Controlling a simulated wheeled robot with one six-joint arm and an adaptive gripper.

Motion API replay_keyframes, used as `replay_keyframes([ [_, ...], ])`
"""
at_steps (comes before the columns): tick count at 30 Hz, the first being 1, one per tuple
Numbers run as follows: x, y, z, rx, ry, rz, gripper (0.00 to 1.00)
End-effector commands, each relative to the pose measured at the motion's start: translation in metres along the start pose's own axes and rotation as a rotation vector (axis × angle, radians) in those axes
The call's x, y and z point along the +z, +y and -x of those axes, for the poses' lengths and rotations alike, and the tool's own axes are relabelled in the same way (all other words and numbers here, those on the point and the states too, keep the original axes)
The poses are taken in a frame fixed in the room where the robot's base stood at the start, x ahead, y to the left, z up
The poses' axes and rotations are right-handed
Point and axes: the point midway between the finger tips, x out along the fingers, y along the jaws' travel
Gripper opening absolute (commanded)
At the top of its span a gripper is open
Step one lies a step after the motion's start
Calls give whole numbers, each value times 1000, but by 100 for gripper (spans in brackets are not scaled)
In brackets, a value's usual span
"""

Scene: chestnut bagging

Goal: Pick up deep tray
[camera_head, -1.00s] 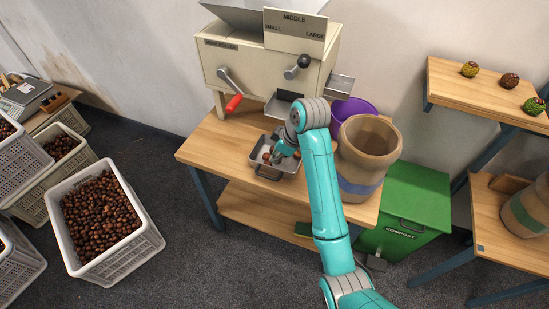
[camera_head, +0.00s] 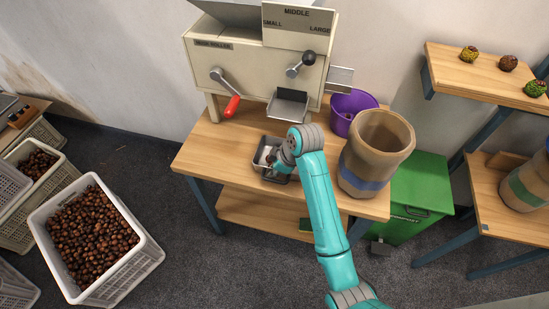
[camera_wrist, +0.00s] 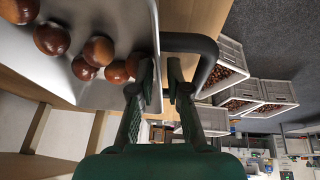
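The deep tray (camera_head: 258,153) is a small grey metal tray with chestnuts in it, on the wooden table in front of the machine. In the wrist view its pale inside (camera_wrist: 125,22) fills the upper left, with several brown chestnuts (camera_wrist: 98,51). A dark looped handle (camera_wrist: 207,48) sticks out from its side wall. My gripper (camera_wrist: 161,68) is at this wall and handle, with a narrow gap between its fingertips. I see no clear squeeze on the rim or handle. In the head view my wrist hides the gripper and the tray's right part.
The machine (camera_head: 250,72) with a red-handled crank (camera_head: 232,106) and metal chute (camera_head: 288,106) stands behind. A burlap sack (camera_head: 375,150) and purple bucket (camera_head: 352,108) stand close on the right. A green compost bin (camera_head: 420,190) is beside the table. A chestnut crate (camera_head: 140,262) is on the floor.

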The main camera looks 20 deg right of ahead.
Motion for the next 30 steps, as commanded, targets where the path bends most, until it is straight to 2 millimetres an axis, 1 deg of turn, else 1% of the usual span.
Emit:
replay_keyframes([
  [5, 0, 0, 0, 0, 0, 0, 16],
  [6, 0, 0, 0, 0, 0, 0, 13],
  [8, 0, 0, 0, 0, 0, 0, 0],
  [20, -1, 1, 1, 2, 1, 1, 0],
  [23, -4, 2, 7, 4, 3, 2, 0],
  [25, -7, 3, 15, 4, 3, 2, 0],
  [30, -20, 7, 44, 5, 4, 3, 0],
])
